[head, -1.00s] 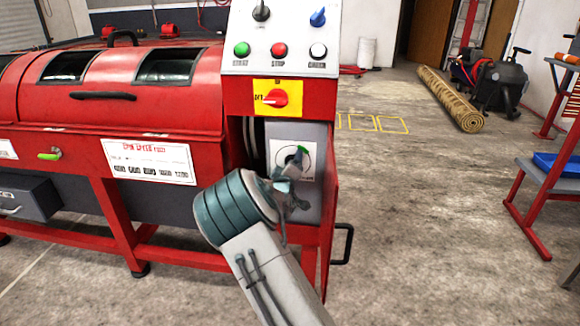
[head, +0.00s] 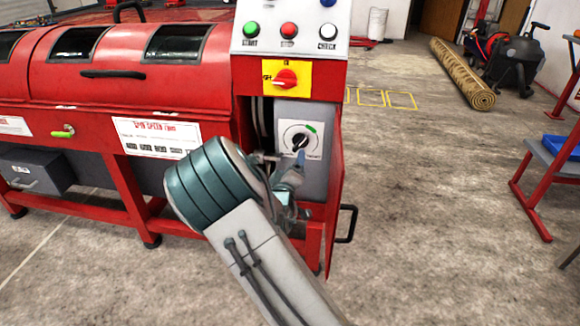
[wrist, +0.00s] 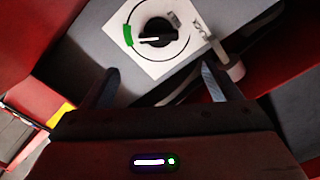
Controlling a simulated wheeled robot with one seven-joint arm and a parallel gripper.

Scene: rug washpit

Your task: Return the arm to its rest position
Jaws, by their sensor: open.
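My gripper (head: 292,172) is open and empty, just in front of and below the rotary dial (head: 300,141) on the grey panel of the red machine. In the wrist view its two fingers (wrist: 160,82) stand apart, with the dial's black knob (wrist: 158,32) beyond and between them. The fingers look clear of the knob. The dial has a white plate with a green mark. My arm is bent, reaching up from the bottom of the head view, and hides part of the machine's lower front.
The red machine (head: 150,92) fills the left, with a control panel (head: 290,38), a red switch (head: 285,79) and a side handle (head: 347,224) near my arm. A rolled rug (head: 462,75), a vacuum (head: 512,65) and a red-framed stand (head: 530,190) are at right. Open floor lies between.

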